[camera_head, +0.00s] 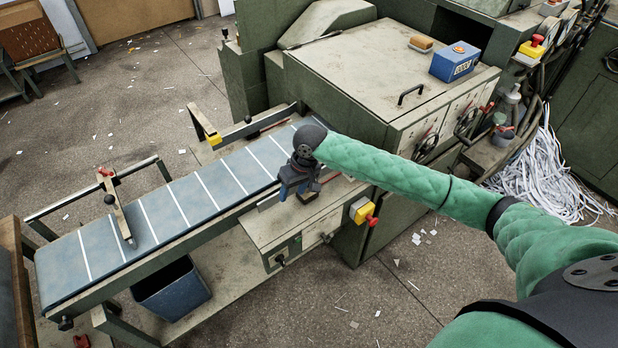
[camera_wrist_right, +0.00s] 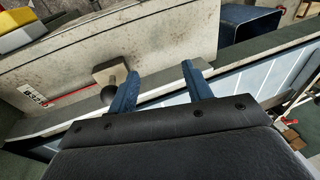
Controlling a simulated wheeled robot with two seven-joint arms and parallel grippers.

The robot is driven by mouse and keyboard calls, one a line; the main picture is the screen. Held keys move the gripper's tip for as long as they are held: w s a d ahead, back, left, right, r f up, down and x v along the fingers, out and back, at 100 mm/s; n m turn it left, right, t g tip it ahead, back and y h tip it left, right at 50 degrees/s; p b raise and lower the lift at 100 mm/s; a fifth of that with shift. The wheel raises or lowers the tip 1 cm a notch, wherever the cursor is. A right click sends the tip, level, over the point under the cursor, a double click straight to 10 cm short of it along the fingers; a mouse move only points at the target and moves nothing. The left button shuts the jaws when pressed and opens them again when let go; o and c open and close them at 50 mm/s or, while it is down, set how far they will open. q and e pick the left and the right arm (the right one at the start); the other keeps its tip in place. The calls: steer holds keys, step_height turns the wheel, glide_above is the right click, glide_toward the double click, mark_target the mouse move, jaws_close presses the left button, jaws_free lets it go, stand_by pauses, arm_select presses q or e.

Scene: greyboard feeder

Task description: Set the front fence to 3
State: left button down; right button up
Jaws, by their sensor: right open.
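My right gripper (camera_head: 295,190) is over the near edge of the feeder belt, close to the machine. In the right wrist view its two blue fingers (camera_wrist_right: 159,76) are apart with nothing between them. A black ball knob (camera_wrist_right: 112,95) on a small tan block (camera_wrist_right: 110,73) is just left of the left finger; whether they touch I cannot tell. Left of it is a pale scale plate (camera_wrist_right: 35,98) with a red line; the figures are too small to read surely. The front fence (camera_head: 267,202) shows as a thin metal bar along the belt's near edge, partly hidden by my gripper.
The blue belt (camera_head: 205,193) with white lines runs left from the machine (camera_head: 350,75). A wooden arm (camera_head: 117,210) crosses its far end. A yellow box with a red switch (camera_head: 363,211) sits right of my gripper. A blue bin (camera_head: 172,291) stands below the belt.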

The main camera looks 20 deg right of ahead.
steer(key=shift+m+g+h, duration=0.3)
steer(key=shift+m+h, duration=0.1)
steer(key=shift+m, duration=0.5)
steer(key=w+d+r, duration=0.1)
steer(key=d, duration=0.1)
steer(key=w+d+r, duration=0.3)
steer(key=d, duration=0.2)
steer(key=shift+w+r, duration=0.3)
steer(key=shift+w, duration=0.05)
steer(key=f+p, duration=0.1)
steer(key=f, duration=0.1)
steer(key=f+p, duration=0.1)
steer(key=f, duration=0.1)
steer(key=f+p, duration=0.1)
steer(key=f, duration=0.1)
steer(key=shift+a+f, duration=0.1)
steer(key=shift+a, duration=0.2)
arm_select(q)
steer(key=s+a+f, duration=0.3)
steer(key=s+f, duration=0.5)
steer(key=f, duration=0.1)
steer(key=shift+s+f, duration=0.2)
steer(key=shift+f, duration=0.05)
arm_select(e)
steer(key=shift+f, duration=0.55)
arm_select(q)
steer(key=shift+w, duration=0.15)
arm_select(e)
jaws_close()
